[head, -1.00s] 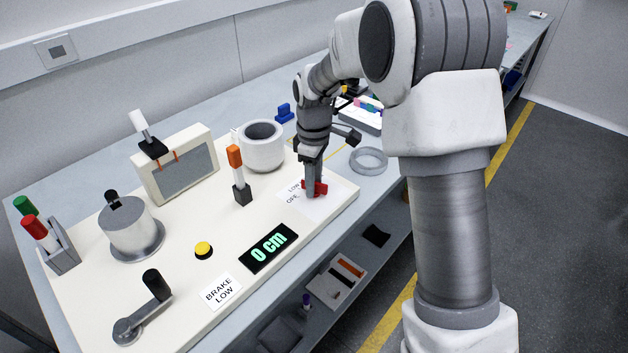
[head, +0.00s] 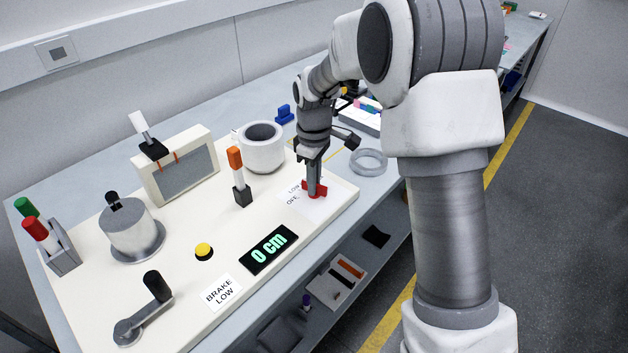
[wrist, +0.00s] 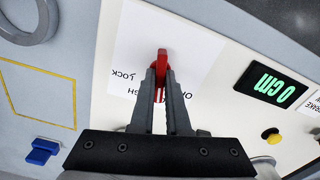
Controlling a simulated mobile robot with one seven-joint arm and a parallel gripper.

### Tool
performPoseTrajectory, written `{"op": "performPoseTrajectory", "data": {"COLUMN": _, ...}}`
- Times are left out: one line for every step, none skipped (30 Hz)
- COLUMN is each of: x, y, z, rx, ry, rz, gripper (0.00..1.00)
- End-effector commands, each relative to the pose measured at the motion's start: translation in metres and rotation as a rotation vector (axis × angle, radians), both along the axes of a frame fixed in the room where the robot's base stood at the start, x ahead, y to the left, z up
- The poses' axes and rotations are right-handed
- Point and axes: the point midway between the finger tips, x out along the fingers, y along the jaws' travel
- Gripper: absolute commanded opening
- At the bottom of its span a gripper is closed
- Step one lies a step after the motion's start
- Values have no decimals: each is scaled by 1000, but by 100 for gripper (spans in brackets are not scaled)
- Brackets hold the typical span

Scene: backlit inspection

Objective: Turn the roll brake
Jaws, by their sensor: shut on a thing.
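The roll brake is a red knob (head: 321,188) on a white label plate (head: 326,205) at the right end of the cream panel. Words on the plate near the knob are partly covered by the fingers.
The cream panel also carries a yellow button (head: 204,250), a crank (head: 145,308), an orange-topped lever (head: 238,175), a white cup-like cylinder (head: 262,150) and a grey screen (head: 183,172).

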Motion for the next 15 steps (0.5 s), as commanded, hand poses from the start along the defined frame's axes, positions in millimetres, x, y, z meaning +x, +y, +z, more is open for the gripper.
{"op": "performPoseTrajectory", "data": {"x": 0, "y": 0, "z": 2, "rx": -1, "ry": -1, "rz": -27, "gripper": 0}}
{"op": "performPoseTrajectory", "data": {"x": 0, "y": 0, "z": 2, "rx": 0, "ry": -1, "rz": -49, "gripper": 0}}
{"op": "performPoseTrajectory", "data": {"x": 0, "y": 0, "z": 2, "rx": 0, "ry": -1, "rz": -78, "gripper": 0}}
{"op": "performPoseTrajectory", "data": {"x": 0, "y": 0, "z": 2, "rx": 0, "ry": -1, "rz": -102, "gripper": 0}}
{"op": "performPoseTrajectory", "data": {"x": 0, "y": 0, "z": 2, "rx": 0, "ry": -1, "rz": -126, "gripper": 0}}
{"op": "performPoseTrajectory", "data": {"x": 0, "y": 0, "z": 2, "rx": 0, "ry": -1, "rz": -161, "gripper": 0}}
{"op": "performPoseTrajectory", "data": {"x": 0, "y": 0, "z": 2, "rx": 0, "ry": -1, "rz": -189, "gripper": 0}}
{"op": "performPoseTrajectory", "data": {"x": 0, "y": 0, "z": 2, "rx": 0, "ry": -1, "rz": -217, "gripper": 0}}
{"op": "performPoseTrajectory", "data": {"x": 0, "y": 0, "z": 2, "rx": 1, "ry": -1, "rz": -254, "gripper": 0}}
{"op": "performPoseTrajectory", "data": {"x": 0, "y": 0, "z": 2, "rx": 1, "ry": -1, "rz": -283, "gripper": 0}}
{"op": "performPoseTrajectory", "data": {"x": 0, "y": 0, "z": 2, "rx": 1, "ry": -1, "rz": -312, "gripper": 0}}
{"op": "performPoseTrajectory", "data": {"x": 0, "y": 0, "z": 2, "rx": 0, "ry": -1, "rz": -350, "gripper": 0}}
{"op": "performPoseTrajectory", "data": {"x": 1, "y": 0, "z": 2, "rx": 0, "ry": -1, "rz": -379, "gripper": 0}}
{"op": "performPoseTrajectory", "data": {"x": 1, "y": 0, "z": 2, "rx": 0, "ry": -1, "rz": -407, "gripper": 0}}
{"op": "performPoseTrajectory", "data": {"x": 1, "y": 0, "z": 2, "rx": 0, "ry": -1, "rz": -446, "gripper": 0}}
